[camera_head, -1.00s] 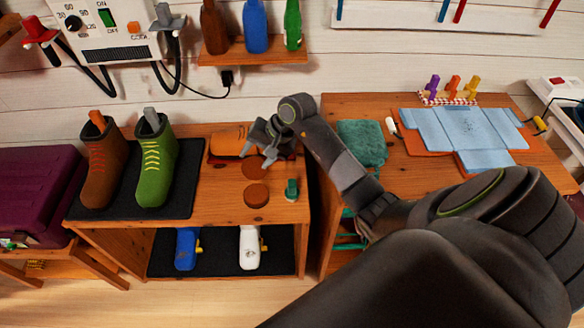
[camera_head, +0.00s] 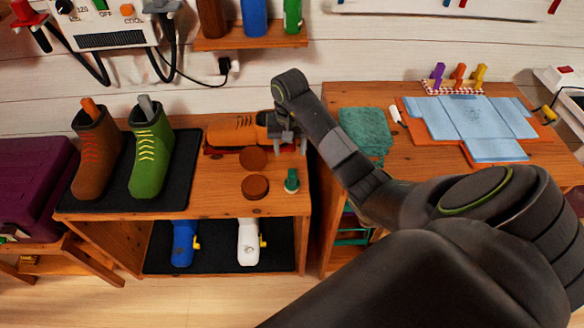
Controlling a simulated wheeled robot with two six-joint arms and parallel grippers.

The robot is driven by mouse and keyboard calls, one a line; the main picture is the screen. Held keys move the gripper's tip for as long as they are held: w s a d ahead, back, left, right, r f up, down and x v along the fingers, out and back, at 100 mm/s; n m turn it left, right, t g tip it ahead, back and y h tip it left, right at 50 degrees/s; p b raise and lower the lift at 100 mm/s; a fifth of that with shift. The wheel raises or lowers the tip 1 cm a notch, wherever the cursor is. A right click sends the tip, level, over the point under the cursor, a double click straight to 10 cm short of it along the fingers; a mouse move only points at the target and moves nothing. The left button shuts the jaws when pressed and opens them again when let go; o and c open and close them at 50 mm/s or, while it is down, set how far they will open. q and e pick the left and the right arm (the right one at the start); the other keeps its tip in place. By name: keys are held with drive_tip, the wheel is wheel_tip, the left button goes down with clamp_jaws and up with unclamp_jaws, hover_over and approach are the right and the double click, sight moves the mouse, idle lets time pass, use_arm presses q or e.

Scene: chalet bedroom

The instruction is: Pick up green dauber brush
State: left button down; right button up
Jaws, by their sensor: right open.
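The green dauber brush (camera_head: 291,180) stands on the wooden bench near its right front corner, with a dark green knob on top. A round brown tin (camera_head: 255,187) sits just left of it, and a similar brown disc (camera_head: 253,158) lies behind that. My right gripper (camera_head: 288,149) is open and points down, behind the brush and apart from it. Its fingers look empty, close to the right end of an orange shoe (camera_head: 232,131). My left gripper is out of view.
A brown boot (camera_head: 95,155) and a green boot (camera_head: 150,160) stand on a dark mat at left. Blue and white footwear sits on the shelf below. A taller desk (camera_head: 400,178) with a teal cloth (camera_head: 364,130) stands at right, under my arm.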

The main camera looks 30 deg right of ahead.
sight(292, 172)
wheel_tip(292, 172, down, 7)
drive_tip(key=b, duration=0.6)
drive_tip(key=shift+f, duration=0.15)
drive_tip(key=shift+s+f+b, duration=0.1)
drive_tip(key=shift+f+b, duration=0.5)
drive_tip(key=shift+b, duration=0.2)
drive_tip(key=f, duration=0.3)
drive_tip(key=shift+s+d+f, duration=0.15)
drive_tip(key=shift+s, duration=0.05)
drive_tip(key=shift+f, duration=0.3)
drive_tip(key=c, duration=1.1)
drive_tip(key=shift+r, duration=0.1)
drive_tip(key=shift+w+r, duration=0.1)
drive_tip(key=shift+r, duration=0.4)
wheel_tip(292, 172, up, 4)
drive_tip(key=shift+r+p, duration=0.15)
drive_tip(key=shift+p, duration=0.7)
wheel_tip(292, 172, up, 3)
drive_tip(key=p, duration=0.3)
drive_tip(key=shift+r, duration=0.2)
drive_tip(key=shift+r+p, duration=0.65)
drive_tip(key=shift+p, duration=0.2)
